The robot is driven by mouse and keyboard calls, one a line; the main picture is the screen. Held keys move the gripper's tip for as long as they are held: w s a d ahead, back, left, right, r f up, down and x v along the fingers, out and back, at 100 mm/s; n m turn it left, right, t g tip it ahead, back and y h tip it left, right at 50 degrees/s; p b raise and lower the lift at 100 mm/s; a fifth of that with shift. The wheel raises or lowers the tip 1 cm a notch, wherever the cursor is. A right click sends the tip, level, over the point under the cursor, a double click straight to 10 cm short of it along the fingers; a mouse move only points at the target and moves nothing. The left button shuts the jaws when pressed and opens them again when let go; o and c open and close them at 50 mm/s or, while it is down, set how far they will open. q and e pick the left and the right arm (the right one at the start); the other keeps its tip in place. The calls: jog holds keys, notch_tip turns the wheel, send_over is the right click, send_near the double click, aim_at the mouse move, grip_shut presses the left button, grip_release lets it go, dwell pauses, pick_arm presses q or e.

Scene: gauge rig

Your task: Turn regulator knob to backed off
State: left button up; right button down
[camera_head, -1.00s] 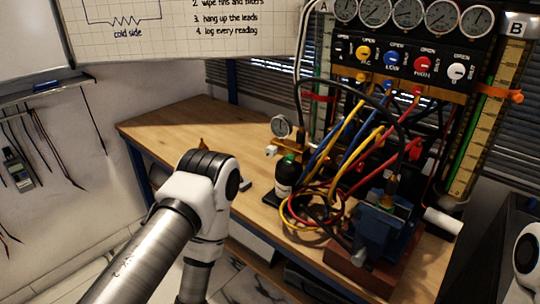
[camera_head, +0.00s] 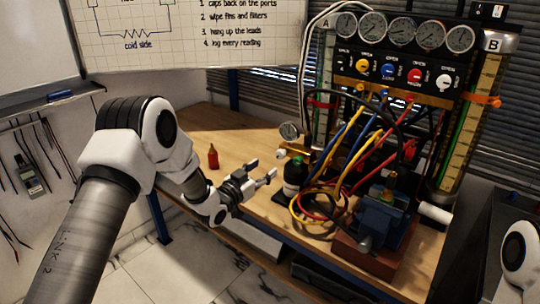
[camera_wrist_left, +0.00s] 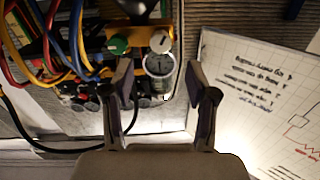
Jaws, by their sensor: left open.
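The regulator's pale knob (camera_head: 281,153) sits at the left end of a brass fitting, below a small round gauge (camera_head: 289,131) on the wooden bench. In the left wrist view a pale knob (camera_wrist_left: 160,41) shows just above the gauge (camera_wrist_left: 160,65). My left gripper (camera_head: 263,170) is open and empty, above the bench's front part, to the left of and slightly below the knob in the head view. In the left wrist view the gauge and knob lie beyond and between the two fingers (camera_wrist_left: 162,85); nothing is touched. My right gripper is out of view.
Coiled hoses (camera_head: 318,205), a blue vise (camera_head: 383,218) and the gauge manifold (camera_head: 400,68) crowd the right side. A small orange-red bottle (camera_head: 213,157) stands on the mostly clear left bench.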

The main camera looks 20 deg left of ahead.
aim_at(279, 155)
pick_arm(q)
jog(key=x, duration=0.2)
jog(key=p+x, duration=0.1)
jog(key=x, duration=0.5)
jog(key=shift+r, duration=0.25)
jog(key=shift+w+f, duration=0.15)
jog(key=shift+w, duration=0.15)
jog(key=shift+s, duration=0.1)
grip_shut()
